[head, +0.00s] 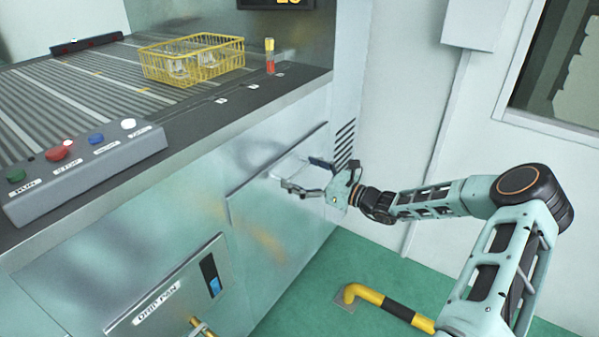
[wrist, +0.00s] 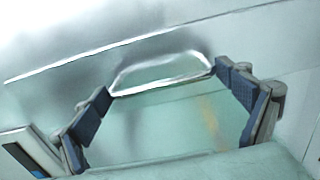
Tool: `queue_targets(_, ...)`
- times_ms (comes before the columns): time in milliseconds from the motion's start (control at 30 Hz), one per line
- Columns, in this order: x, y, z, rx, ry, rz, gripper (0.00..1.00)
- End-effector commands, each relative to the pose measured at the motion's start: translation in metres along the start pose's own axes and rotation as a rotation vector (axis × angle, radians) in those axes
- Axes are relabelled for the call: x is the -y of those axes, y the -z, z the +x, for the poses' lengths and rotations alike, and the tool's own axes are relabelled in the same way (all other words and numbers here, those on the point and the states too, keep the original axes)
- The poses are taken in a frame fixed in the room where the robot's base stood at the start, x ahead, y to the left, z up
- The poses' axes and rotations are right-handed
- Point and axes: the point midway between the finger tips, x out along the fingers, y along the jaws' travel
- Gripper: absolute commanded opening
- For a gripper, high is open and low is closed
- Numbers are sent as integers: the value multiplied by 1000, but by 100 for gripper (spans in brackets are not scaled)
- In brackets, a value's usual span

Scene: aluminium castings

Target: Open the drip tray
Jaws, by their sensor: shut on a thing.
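The drawer front (head: 262,205) is a pale metal panel in the machine's side, with a dark seam along its top. A pale bar handle (head: 288,167) is on it. In the wrist view the handle (wrist: 160,73) is a bright, shallow arch. My gripper (head: 298,173) is at this handle, with one finger at each end of it, shut on it lengthwise. In the wrist view the blue pads of my gripper (wrist: 163,80) meet the handle's two ends. The front looks about flush with the machine. A separate lower panel reads "Drip Pan" (head: 157,302).
The lower panel has a gauge window (head: 210,274) and a brass tap (head: 201,327). On top stand a yellow wire basket (head: 193,60) with castings and a button box (head: 85,165). A yellow-black floor rail (head: 385,305) lies below my arm. Green floor between is clear.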

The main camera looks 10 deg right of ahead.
Motion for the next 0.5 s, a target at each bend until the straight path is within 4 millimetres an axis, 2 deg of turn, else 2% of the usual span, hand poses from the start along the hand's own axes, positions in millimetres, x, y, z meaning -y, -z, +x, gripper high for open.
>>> queue_targets(133,2,-1,-5,0,4,1,50)
queue_targets(267,2,-2,-22,-3,6,2,50)
queue_targets(367,3,-3,-44,-3,8,2,50)
queue_targets(500,3,-4,-85,-3,9,3,50)
